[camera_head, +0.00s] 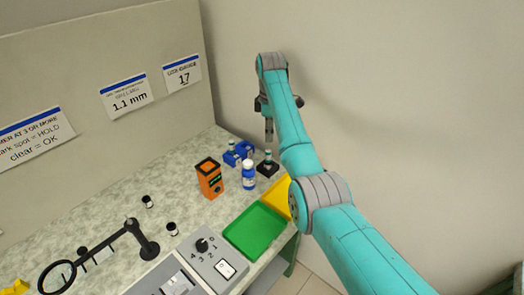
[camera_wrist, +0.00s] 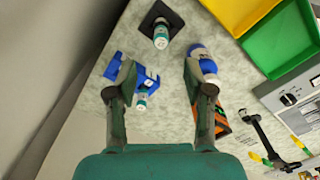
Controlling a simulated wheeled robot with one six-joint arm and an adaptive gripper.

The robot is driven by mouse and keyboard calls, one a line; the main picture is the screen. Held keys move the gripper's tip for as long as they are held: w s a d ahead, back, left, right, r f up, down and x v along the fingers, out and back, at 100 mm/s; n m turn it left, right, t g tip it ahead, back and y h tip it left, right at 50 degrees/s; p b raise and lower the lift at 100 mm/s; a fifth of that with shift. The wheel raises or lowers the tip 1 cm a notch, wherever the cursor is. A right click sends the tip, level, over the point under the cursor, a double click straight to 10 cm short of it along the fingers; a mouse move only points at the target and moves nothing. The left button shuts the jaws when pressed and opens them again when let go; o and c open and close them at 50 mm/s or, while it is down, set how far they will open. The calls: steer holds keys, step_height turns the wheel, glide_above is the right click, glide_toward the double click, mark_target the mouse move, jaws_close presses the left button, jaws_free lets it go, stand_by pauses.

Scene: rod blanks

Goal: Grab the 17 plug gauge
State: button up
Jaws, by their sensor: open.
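Small teal-and-white plug gauges stand at the back of the bench. One gauge (camera_head: 267,156) is upright on a black square base (camera_head: 267,168); it also shows in the wrist view (camera_wrist: 160,38). Others are in a blue holder (camera_head: 238,153), where one gauge (camera_wrist: 141,100) shows in the wrist view. Their numbers are too small to read, so I cannot tell which is 17. My gripper (camera_head: 268,128) is above the bench near the wall. In the wrist view my gripper (camera_wrist: 160,88) is open, with its fingers apart and nothing held between them.
A white-and-blue bottle (camera_head: 249,175) and an orange box (camera_head: 210,178) stand beside the holder. A green tray (camera_head: 254,231) and a yellow tray (camera_head: 277,196) lie in front. A wall sign (camera_head: 182,75) reads 17. A magnifier (camera_head: 57,275) stands at lower left.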

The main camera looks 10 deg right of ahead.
mark_target(268, 151)
step_height(268, 151, down, 11)
steer(key=shift+a+r, duration=0.1)
jaws_close()
stand_by(0.7)
